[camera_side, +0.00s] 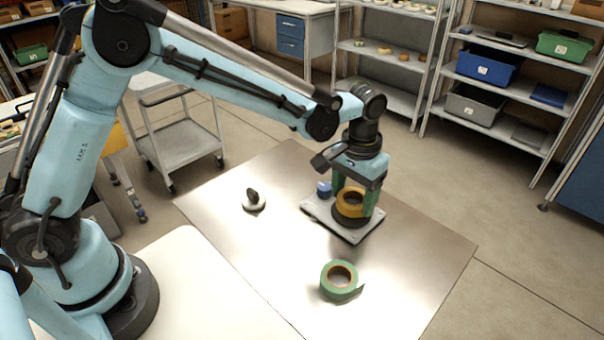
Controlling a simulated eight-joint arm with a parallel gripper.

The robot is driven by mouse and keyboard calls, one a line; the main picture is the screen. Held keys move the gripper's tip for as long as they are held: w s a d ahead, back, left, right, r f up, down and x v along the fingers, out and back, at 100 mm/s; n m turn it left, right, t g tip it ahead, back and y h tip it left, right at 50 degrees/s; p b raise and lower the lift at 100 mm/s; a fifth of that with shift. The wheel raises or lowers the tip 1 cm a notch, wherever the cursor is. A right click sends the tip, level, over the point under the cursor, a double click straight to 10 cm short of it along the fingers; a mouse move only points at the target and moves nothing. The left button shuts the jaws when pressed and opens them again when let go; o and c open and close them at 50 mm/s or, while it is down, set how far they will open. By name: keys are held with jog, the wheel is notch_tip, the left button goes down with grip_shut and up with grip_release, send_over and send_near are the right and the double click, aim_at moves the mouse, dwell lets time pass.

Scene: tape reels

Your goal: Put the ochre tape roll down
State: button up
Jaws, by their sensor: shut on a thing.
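The ochre tape roll (351,208) is between the fingers of my gripper (354,198), which is shut on it. My green finger pads flank the roll, and the gripper body covers the view from above.
A small blue piece (324,189) stands on the plate, left of the roll. A green tape roll (335,292) lies toward the front of the metal table (410,250). The table's right side is clear.

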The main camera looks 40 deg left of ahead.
jog(key=o, duration=1)
jog(key=shift+r, duration=0.1)
notch_tip(320, 180, up, 12)
jog(key=s+a+t, duration=0.2)
jog(key=s+a, duration=0.3)
jog(key=s+a+f+t, duration=0.1)
jog(key=s+a+t, duration=0.1)
jog(key=s+a, duration=0.2)
jog(key=s+a+t, duration=0.3)
jog(key=s+a, duration=0.2)
jog(key=s, duration=0.1)
jog(key=shift+a+f, duration=0.35)
